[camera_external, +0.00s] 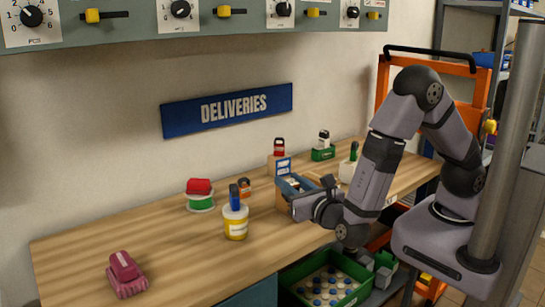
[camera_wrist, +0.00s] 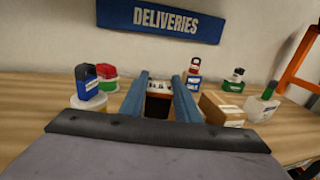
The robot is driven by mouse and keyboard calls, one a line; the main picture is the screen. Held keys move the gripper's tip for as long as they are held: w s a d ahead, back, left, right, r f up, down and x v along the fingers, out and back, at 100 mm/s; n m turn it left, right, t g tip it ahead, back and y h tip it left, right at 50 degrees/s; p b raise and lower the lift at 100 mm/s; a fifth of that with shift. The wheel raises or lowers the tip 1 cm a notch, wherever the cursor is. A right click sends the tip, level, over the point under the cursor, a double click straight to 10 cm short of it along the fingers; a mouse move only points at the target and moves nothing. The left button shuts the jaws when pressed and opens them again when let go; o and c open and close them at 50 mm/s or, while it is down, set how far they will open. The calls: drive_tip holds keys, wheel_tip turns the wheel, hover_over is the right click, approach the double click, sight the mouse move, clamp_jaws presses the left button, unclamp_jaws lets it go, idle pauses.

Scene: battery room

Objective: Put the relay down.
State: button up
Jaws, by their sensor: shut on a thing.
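My gripper (camera_external: 291,184) is over the desk, near its middle, with its two blue fingers shut on a small block, seemingly the relay. In the wrist view the fingers (camera_wrist: 160,92) stand on either side of the relay (camera_wrist: 158,87), which shows a pale top with small marks and a dark brown front. In the external view a tan-brown side of it (camera_external: 283,200) shows below the fingers; the rest is hidden. I cannot tell whether its underside touches the wooden desk (camera_external: 190,245).
A yellow-white tub (camera_external: 236,229) bearing a blue item stands left of my gripper. A cardboard box (camera_wrist: 221,107) is close on the right. A red-and-blue block (camera_external: 279,163) stands behind. A pink object (camera_external: 126,276) lies front left, with bare desk around it. A green crate (camera_external: 350,298) sits below.

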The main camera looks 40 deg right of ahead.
sight(290, 181)
wheel_tip(290, 181, up, 11)
drive_tip(key=shift+n+y, duration=0.3)
drive_tip(key=shift+y, duration=0.2)
drive_tip(key=w+a+f+b, duration=0.1)
drive_tip(key=w+a+b, duration=0.1)
drive_tip(key=a, duration=0.2)
drive_tip(key=w+a+b, duration=0.2)
drive_tip(key=a, duration=0.2)
drive_tip(key=w+a+f+b, duration=0.1)
drive_tip(key=w+a+b, duration=0.1)
drive_tip(key=a, duration=0.2)
drive_tip(key=shift+w+a+f, duration=0.15)
drive_tip(key=shift+w+f, duration=0.1)
drive_tip(key=shift+f, duration=0.05)
drive_tip(key=shift+w+a+r+n+y+b, duration=0.9)
drive_tip(key=shift+w+a+r+y+b, duration=0.5)
drive_tip(key=shift+w+a+b, duration=3.75)
drive_tip(key=shift+s+a+f+p, duration=0.2)
drive_tip(key=shift+f+p, duration=0.3)
drive_tip(key=shift+f, duration=2.95)
drive_tip(key=shift+s+a+f+p, duration=0.1)
drive_tip(key=shift+a+f+p, duration=0.3)
drive_tip(key=shift+f, duration=3.1)
drive_tip(key=shift+s+a+f+p, duration=0.1)
drive_tip(key=shift+f+p, duration=0.5)
drive_tip(key=shift+f, duration=2.85)
drive_tip(key=shift+f, duration=0.1)
